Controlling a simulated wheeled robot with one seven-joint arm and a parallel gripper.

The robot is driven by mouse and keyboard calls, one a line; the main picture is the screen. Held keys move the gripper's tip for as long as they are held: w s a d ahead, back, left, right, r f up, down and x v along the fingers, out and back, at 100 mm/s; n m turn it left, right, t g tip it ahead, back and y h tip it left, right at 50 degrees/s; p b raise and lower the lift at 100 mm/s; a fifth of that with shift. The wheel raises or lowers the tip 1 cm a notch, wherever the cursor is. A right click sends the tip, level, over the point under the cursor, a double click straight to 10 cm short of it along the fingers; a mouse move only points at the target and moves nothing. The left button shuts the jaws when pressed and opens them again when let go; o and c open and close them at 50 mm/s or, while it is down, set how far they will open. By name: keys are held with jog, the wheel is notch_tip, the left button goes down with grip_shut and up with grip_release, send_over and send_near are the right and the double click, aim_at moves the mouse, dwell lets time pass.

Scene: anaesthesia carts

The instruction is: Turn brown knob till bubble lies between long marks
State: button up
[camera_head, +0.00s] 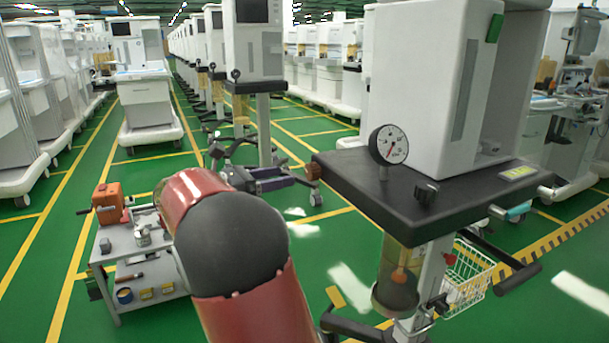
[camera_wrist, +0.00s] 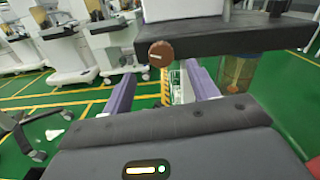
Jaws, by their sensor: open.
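The brown knob (camera_head: 313,171) sits on the left end of the cart's dark shelf (camera_head: 450,190). In the wrist view the brown knob (camera_wrist: 161,54) faces me on the shelf's edge, with a pale, nearly level line on its face. My gripper (camera_head: 296,181) is just left of the knob in the head view, partly hidden by my arm. In the wrist view my gripper (camera_wrist: 160,78) is open and empty, its two purple fingers apart, with the knob ahead between and slightly above them. A small yellow-green vial (camera_head: 518,173) lies on the shelf's right side; its bubble and marks are too small to read.
A round gauge (camera_head: 389,145) and a black knob (camera_head: 426,192) stand on the shelf. A clear canister (camera_head: 397,280) and a white wire basket (camera_head: 467,275) hang below. A grey tool trolley (camera_head: 135,255) stands left.

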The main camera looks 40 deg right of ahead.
aim_at(308, 171)
jog(key=x, duration=0.7)
jog(key=shift+s+d, duration=0.1)
jog(key=shift+d, duration=0.05)
jog(key=c, duration=1)
